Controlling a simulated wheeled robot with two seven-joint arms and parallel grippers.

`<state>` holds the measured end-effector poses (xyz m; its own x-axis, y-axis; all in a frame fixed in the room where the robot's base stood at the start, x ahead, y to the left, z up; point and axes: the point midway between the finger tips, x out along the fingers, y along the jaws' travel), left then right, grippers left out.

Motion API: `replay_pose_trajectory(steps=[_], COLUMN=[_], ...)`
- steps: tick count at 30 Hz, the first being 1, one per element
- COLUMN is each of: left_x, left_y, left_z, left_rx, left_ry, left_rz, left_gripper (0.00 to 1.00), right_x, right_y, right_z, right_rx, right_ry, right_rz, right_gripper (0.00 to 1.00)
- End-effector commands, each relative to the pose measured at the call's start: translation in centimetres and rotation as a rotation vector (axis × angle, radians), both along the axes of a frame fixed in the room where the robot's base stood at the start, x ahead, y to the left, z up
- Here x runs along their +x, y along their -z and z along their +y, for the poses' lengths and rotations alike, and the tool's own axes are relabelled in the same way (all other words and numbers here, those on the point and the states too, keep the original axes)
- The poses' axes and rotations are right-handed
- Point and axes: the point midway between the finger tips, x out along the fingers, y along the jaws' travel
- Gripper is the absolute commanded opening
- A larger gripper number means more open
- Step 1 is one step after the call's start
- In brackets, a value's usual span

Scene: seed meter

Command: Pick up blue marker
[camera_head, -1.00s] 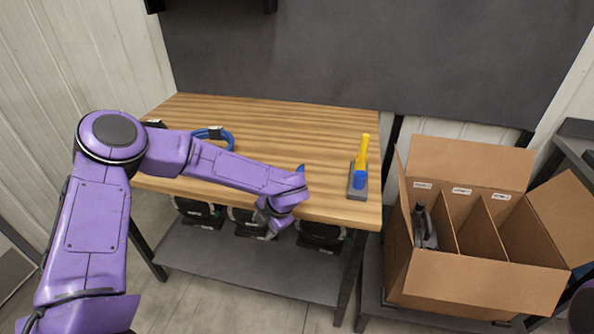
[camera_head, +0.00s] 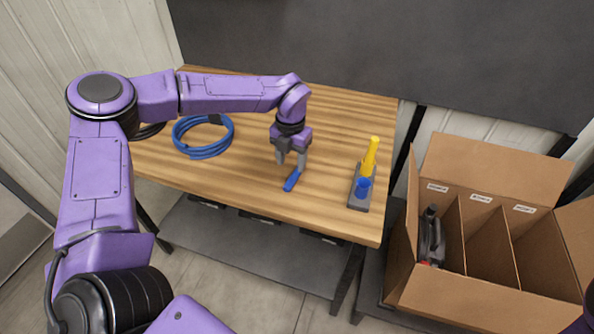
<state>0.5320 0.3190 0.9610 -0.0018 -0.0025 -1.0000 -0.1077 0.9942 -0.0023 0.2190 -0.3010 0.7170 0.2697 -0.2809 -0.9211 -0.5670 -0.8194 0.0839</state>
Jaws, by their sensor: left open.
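The blue marker (camera_head: 291,181) lies flat on the wooden table (camera_head: 240,185), near the middle of its front part. My left gripper (camera_head: 291,163) points down just above and behind the marker. Its fingers are open and nothing is between them. The fingertips look close to the marker's far end; I cannot tell whether they touch it. My right gripper is not in view; only a small purple part of my right arm shows at the right edge.
A coiled blue cable (camera_head: 203,151) lies on the table's left. A grey holder (camera_head: 357,202) with a yellow object (camera_head: 371,155) and a blue piece (camera_head: 365,186) stands at the right. A divided cardboard box (camera_head: 480,300) holding a dark item (camera_head: 431,238) is further right.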

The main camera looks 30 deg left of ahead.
Motion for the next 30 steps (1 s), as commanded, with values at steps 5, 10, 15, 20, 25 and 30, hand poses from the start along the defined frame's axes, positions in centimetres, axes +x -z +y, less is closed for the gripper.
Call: replay_pose_trajectory(steps=[5, 10, 15, 20, 25, 30], left_x=[0.0, -0.1, 0.0, -0.1, -0.1, -0.1], left_y=[1.9, 5.1, 6.8, 6.9, 6.8, 6.8], left_z=[-0.1, 0.1, 0.2, 0.2, 0.2, 0.3], left_rx=[0.002, 0.003, 0.001, 0.002, 0.002, 0.002], left_ry=[0.003, 0.001, 0.001, 0.000, 0.000, -0.001], left_rz=[0.001, 0.004, -0.001, -0.002, -0.002, -0.002], left_gripper=[0.54, 0.54, 0.54, 0.54, 0.01, 0.00], right_x=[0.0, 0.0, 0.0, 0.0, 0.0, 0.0], right_y=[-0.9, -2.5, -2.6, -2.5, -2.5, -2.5], right_z=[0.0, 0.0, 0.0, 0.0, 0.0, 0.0], right_rx=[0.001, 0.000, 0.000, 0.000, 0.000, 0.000], right_ry=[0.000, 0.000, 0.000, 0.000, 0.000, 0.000], right_rz=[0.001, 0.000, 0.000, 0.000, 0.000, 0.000], right_gripper=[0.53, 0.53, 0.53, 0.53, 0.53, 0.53])
